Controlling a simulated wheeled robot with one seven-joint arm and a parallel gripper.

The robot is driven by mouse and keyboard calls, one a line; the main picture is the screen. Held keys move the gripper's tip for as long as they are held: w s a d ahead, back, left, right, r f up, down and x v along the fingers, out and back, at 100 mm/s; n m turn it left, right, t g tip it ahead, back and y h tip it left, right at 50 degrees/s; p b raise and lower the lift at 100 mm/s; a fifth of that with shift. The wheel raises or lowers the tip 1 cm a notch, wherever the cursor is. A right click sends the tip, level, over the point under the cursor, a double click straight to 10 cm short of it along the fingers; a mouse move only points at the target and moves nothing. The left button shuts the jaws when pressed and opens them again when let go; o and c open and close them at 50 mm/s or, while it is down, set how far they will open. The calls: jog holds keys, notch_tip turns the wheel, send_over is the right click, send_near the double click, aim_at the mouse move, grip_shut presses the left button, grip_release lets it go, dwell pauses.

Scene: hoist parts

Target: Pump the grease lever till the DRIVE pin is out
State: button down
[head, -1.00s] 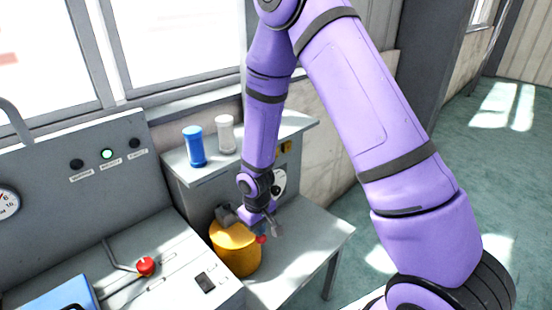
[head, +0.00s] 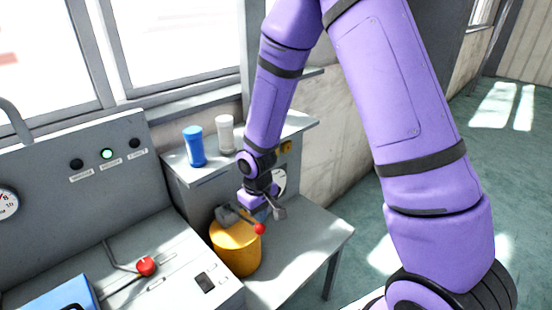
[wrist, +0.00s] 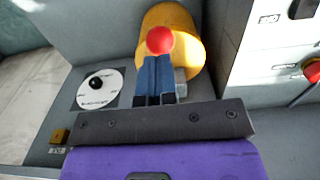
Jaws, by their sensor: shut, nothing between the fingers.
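The grease pump is a yellow drum (head: 236,252) with a grey head on the small table. Its lever (head: 243,219) ends in a red knob (head: 259,228), which shows in the wrist view as a red ball (wrist: 160,40). My gripper (head: 279,213) is shut and empty, just above and right of the knob in the head view. In the wrist view its closed fingers (wrist: 157,60) point at the knob and overlap its lower edge; I cannot tell if they touch. I cannot make out the DRIVE pin or its label.
A console with a green lamp (head: 106,154) lit between two dark ones stands left, with a red-knobbed lever (head: 146,266). A blue cup (head: 194,139) and a white cup (head: 225,134) stand on the grey cabinet behind. The table (head: 315,240) is clear right of the drum.

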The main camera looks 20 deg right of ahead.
dwell(0.4)
jog(key=shift+r, duration=3)
jog(key=s+d+r+m+t, duration=0.1)
jog(key=s+d+r, duration=0.25)
jog(key=r, duration=0.65)
jog(key=s+d+r+m+t, duration=0.1)
jog(key=s+d+r+t, duration=0.2)
jog(key=r, duration=0.6)
jog(key=s+d+r+m, duration=0.1)
jog(key=s+d+r, duration=0.1)
jog(key=s+r, duration=0.2)
jog(key=s+d+r+m+t, duration=0.1)
jog(key=s+r, duration=0.4)
jog(key=s, duration=0.6)
jog(key=shift+d+r, duration=0.3)
jog(key=shift+d, duration=0.35)
